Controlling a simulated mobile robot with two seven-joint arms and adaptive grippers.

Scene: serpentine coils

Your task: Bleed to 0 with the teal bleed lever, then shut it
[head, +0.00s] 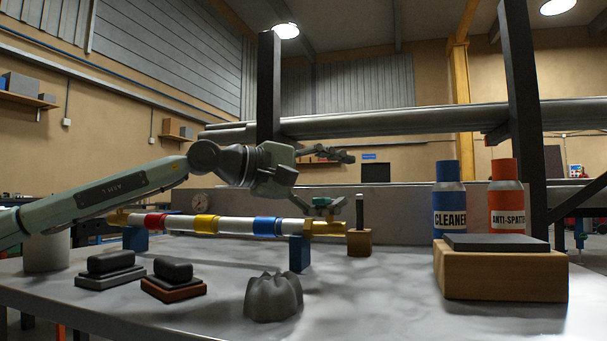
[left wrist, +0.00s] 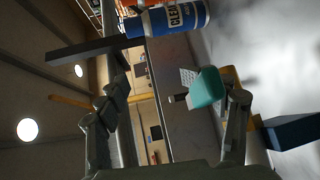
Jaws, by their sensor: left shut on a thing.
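The teal bleed lever (head: 322,202) sits at the right end of the pipe (head: 225,224), which has red, yellow and blue bands. My left gripper (head: 342,182) is at the lever, with one finger above it and one beside it. In the left wrist view, the teal lever (left wrist: 207,88) lies against the right-hand finger of my left gripper (left wrist: 180,80), and the other finger stands well apart. The gripper is shut on the lever. A small round gauge (head: 172,205) stands behind the pipe's left part; its reading is too small to tell. My right gripper is out of view.
Blue supports (head: 299,254) hold the pipe. A wooden block (head: 359,242) with a dark upright stands right of its end. A grey lump (head: 273,297) and two dark blocks on bases (head: 173,280) are in front. The cleaner can (head: 449,205) and anti-spatter can (head: 506,200) stand right.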

